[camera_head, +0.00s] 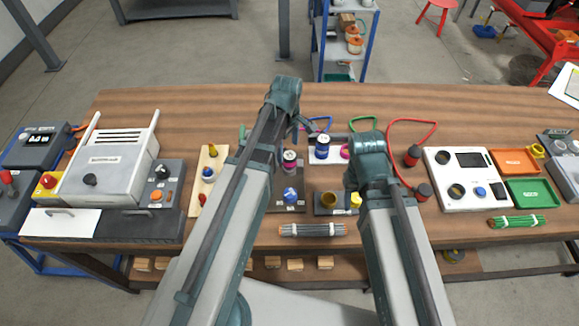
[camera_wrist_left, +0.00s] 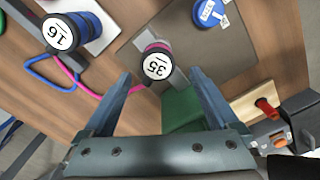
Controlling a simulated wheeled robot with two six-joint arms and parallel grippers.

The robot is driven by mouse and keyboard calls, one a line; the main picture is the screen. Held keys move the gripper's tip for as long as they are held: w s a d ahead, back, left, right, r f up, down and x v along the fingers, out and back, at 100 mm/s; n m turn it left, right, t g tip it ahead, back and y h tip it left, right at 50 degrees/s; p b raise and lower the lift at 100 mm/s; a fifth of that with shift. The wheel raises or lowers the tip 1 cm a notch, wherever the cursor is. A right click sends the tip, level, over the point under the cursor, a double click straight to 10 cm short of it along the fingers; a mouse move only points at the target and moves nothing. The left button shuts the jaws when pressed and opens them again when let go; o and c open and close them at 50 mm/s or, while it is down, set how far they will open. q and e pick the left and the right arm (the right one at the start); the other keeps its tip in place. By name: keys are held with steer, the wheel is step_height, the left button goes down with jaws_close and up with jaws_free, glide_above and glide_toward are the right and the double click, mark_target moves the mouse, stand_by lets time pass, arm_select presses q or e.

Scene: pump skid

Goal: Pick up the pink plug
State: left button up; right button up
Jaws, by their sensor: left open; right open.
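The pink plug (camera_wrist_left: 156,62) shows in the left wrist view as a dark round cap with a white "35" label and a pink ring, with a pink cord running left from it. It also shows in the head view (camera_head: 289,158), beside my left arm. My left gripper (camera_wrist_left: 160,76) is open, its two fingers to either side of the plug in the picture, and I see no contact. In the head view my left gripper (camera_head: 303,124) is partly hidden by its own wrist. My right gripper (camera_head: 351,178) is mostly hidden behind its wrist; it is open.
A blue plug (camera_wrist_left: 60,33) labelled "16" with a blue cord stands near the pink one. A blue cap (camera_wrist_left: 210,12) sits on a dark plate. Red plugs (camera_head: 412,156), a white panel (camera_head: 463,200) and a grey cable bundle (camera_head: 312,230) lie on the wooden table (camera_head: 220,110). The table's back is clear.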

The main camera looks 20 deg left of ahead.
mark_target(288, 154)
arm_select(q)
steer(key=shift+w+d+f+b, duration=0.1)
steer(key=shift+w+f+b, duration=0.05)
steer(key=shift+f+b, duration=2.5)
arm_select(e)
steer(key=shift+f, duration=2.7)
arm_select(q)
steer(key=shift+r, duration=0.1)
steer(key=shift+c, duration=0.3)
arm_select(e)
steer(key=shift+r, duration=0.15)
arm_select(q)
jaws_close()
